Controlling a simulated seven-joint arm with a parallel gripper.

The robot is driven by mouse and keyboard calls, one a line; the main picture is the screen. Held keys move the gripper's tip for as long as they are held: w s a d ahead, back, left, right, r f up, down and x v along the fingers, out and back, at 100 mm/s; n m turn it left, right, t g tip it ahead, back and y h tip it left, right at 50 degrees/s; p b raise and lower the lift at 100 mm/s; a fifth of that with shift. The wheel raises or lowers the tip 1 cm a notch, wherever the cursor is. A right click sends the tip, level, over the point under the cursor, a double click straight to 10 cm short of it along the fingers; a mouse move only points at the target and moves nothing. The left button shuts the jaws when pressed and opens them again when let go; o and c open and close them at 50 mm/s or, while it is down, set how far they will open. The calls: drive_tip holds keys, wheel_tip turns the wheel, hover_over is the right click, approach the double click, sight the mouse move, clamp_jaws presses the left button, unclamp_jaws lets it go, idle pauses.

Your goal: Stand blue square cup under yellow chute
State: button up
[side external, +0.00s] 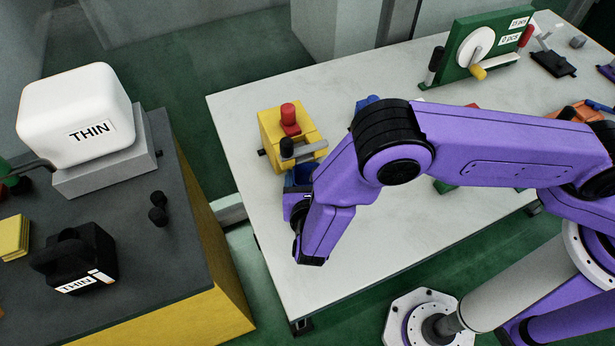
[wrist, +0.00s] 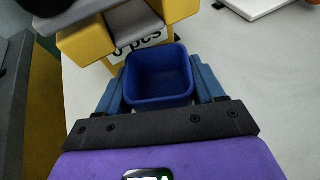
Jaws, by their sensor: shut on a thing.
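The blue square cup (wrist: 160,82) is upright and empty between the two blue fingers of my gripper (wrist: 161,70), which is shut on it. In the side view the cup (side external: 302,177) is partly hidden by my gripper (side external: 298,193), at the front of the yellow chute (side external: 305,152). The chute, with its grey trough, also shows at the top of the wrist view (wrist: 88,42). The cup's far rim is close to the chute's front, just in front of its label, which is partly hidden. I cannot tell whether the cup touches the table.
The yellow chute's body carries a red knob (side external: 289,114) and a black-ended lever (side external: 287,147). A blue thing (side external: 367,101) stands behind my arm, mostly hidden. A green stand with a white dial (side external: 476,49) is at the back. The white table (side external: 245,110) is clear to the left.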

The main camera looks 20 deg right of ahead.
drive_tip(key=shift+f, duration=0.4)
drive_tip(key=o, duration=1.1)
drive_tip(key=shift+s, duration=0.1)
drive_tip(key=v, duration=1.7)
drive_tip(key=shift+s+a, duration=0.1)
